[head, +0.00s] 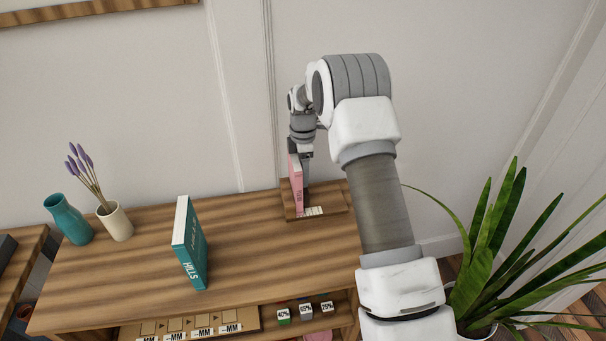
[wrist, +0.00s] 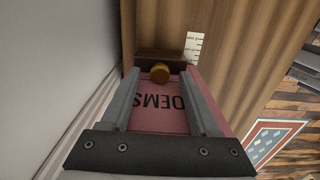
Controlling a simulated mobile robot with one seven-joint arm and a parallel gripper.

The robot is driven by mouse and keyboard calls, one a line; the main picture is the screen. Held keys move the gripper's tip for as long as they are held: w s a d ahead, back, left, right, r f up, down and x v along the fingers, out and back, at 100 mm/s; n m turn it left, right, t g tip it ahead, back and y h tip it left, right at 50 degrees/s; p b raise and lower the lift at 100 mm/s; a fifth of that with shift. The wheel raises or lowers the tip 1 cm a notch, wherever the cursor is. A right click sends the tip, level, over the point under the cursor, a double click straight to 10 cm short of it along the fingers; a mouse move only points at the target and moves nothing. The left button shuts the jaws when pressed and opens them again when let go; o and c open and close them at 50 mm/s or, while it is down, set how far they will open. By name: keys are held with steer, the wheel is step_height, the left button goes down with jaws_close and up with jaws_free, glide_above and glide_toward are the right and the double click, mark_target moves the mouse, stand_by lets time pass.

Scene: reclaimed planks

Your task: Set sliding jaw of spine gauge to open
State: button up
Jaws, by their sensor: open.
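The spine gauge (head: 338,203) is a small wooden base near the table's back right corner. Its white scale (head: 313,211) also shows in the wrist view (wrist: 193,46). A pink book (head: 295,182), its cover lettered "OEMS" in the wrist view (wrist: 150,119), stands upright on the gauge. A dark wooden block (wrist: 150,57) with a round brass knob (wrist: 160,73), apparently the sliding jaw, sits just beyond the fingertips. My gripper (wrist: 160,88) is open, its fingers spread over the book's cover with the knob between their tips. I cannot tell whether they touch anything.
A teal book (head: 190,243) stands upright mid-table. A teal vase (head: 69,220) and a cream vase with lavender (head: 116,222) stand at the left. A shelf below holds labelled blocks (head: 305,311). A leafy plant (head: 500,250) is at the right. The wall is close behind.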

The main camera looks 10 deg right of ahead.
steer(key=shift+f, duration=0.4)
steer(key=shift+c, duration=0.4)
jaws_close()
stand_by(0.8)
